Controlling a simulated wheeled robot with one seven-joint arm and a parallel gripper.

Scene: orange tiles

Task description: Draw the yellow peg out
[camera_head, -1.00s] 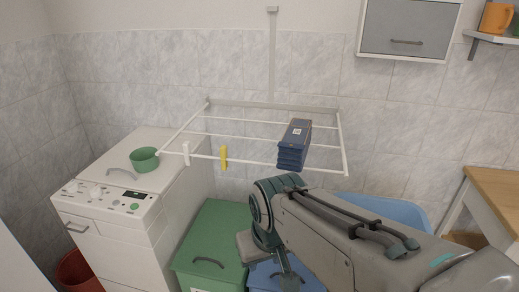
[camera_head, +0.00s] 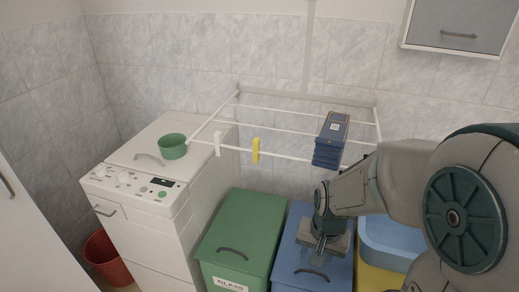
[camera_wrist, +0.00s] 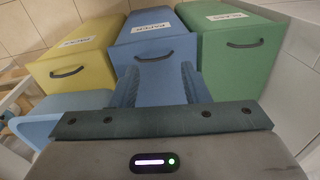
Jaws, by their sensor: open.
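The yellow peg (camera_head: 256,150) is clipped upright on the front bar of the white drying rack (camera_head: 290,157). A white peg (camera_head: 218,143) sits on the same bar to its left. My gripper (camera_head: 322,257) is below and to the right of the yellow peg, in front of the blue bin, and apart from the rack. In the wrist view my gripper (camera_wrist: 160,88) shows its two fingers spread with nothing between them, facing the blue bin. The yellow peg is not in the wrist view.
A folded dark blue cloth stack (camera_head: 331,140) hangs on the rack's right side. A green bin (camera_head: 240,235), a blue bin (camera_head: 300,225) and a yellow bin (camera_wrist: 75,65) stand below. A white washing machine (camera_head: 150,190) with a green bowl (camera_head: 173,146) stands left.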

